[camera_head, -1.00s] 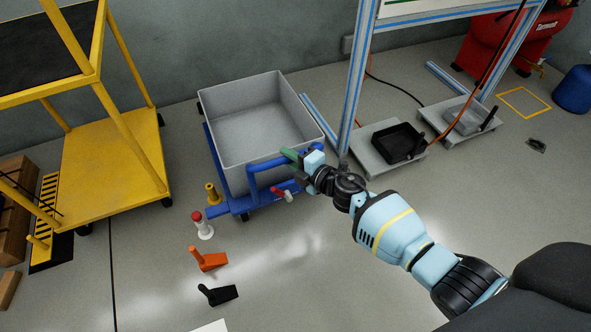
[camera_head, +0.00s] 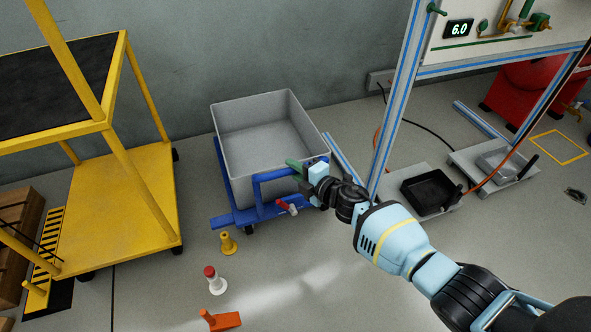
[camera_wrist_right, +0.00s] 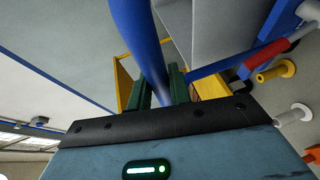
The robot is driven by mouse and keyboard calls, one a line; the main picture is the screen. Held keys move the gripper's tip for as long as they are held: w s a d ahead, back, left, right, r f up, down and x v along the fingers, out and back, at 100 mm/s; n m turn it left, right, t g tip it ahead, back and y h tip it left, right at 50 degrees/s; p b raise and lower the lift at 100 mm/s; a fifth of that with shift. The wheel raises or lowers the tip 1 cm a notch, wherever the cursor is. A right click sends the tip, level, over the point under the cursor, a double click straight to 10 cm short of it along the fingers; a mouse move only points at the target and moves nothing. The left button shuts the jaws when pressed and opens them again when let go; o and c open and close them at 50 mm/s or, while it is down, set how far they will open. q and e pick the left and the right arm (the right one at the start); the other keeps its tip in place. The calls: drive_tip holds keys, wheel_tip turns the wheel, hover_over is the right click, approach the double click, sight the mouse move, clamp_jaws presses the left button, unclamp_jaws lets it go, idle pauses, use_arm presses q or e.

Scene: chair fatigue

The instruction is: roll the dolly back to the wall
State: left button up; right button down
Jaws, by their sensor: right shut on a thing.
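The dolly has a blue frame (camera_head: 230,218) and carries an empty grey tub (camera_head: 235,165). It stands close to the grey wall (camera_head: 250,50) at the back. My right gripper (camera_head: 302,166) is shut on the dolly's blue handle (camera_head: 272,176). In the right wrist view the blue handle bar (camera_wrist_right: 143,45) runs between the green fingers (camera_wrist_right: 158,90). A red-tipped lever (camera_head: 283,206) sits on the front of the dolly below the handle. My left gripper is not in view.
A yellow cart (camera_head: 120,210) stands to the left. A blue-striped frame (camera_head: 392,110) with two low platforms (camera_head: 432,210) is to the right.

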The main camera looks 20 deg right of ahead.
drive_tip(key=shift+w+d+r, duration=0.1)
drive_tip(key=shift+w+r, duration=0.05)
drive_tip(key=shift+r, duration=0.1)
drive_tip(key=c, duration=1.6)
unclamp_jaws()
drive_tip(key=shift+o, duration=1.4)
drive_tip(key=shift+w+f, duration=0.1)
drive_tip(key=shift+f, duration=0.05)
use_arm(q)
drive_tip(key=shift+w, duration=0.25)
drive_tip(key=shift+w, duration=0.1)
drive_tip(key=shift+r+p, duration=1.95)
drive_tip(key=shift+p, duration=0.05)
use_arm(e)
drive_tip(key=shift+v, duration=3.85)
